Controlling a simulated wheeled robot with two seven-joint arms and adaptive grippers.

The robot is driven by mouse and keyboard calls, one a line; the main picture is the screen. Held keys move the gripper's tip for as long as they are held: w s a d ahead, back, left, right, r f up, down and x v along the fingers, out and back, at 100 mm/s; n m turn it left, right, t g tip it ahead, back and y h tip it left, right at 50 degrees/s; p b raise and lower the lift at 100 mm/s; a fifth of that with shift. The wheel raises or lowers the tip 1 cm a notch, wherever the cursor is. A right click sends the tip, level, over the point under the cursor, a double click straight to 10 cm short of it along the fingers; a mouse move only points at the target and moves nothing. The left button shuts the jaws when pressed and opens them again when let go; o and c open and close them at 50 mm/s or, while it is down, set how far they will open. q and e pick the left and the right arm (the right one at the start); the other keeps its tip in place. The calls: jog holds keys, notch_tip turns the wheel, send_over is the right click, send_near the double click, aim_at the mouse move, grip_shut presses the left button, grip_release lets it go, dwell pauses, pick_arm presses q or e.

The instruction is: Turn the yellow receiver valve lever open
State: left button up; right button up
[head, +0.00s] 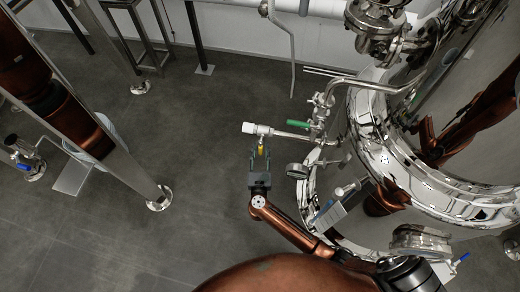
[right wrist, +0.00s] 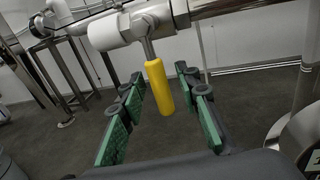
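The yellow valve lever (head: 262,147) hangs from a small silver valve with a white cylindrical end (head: 250,128) on a pipe at the side of the tank. In the right wrist view the yellow lever (right wrist: 158,86) points down toward my gripper. My right gripper (head: 260,155) is open just below the valve. In the right wrist view the green-padded fingers of the gripper (right wrist: 160,78) stand on either side of the lever, with a visible gap on each side. My left gripper is not in view.
The shiny steel tank (head: 375,130) fills the right side. A metal post (head: 130,165) stands to the left, with open floor (head: 205,150) between.

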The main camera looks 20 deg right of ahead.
jog(key=shift+c, duration=0.2)
grip_shut()
dwell(0.4)
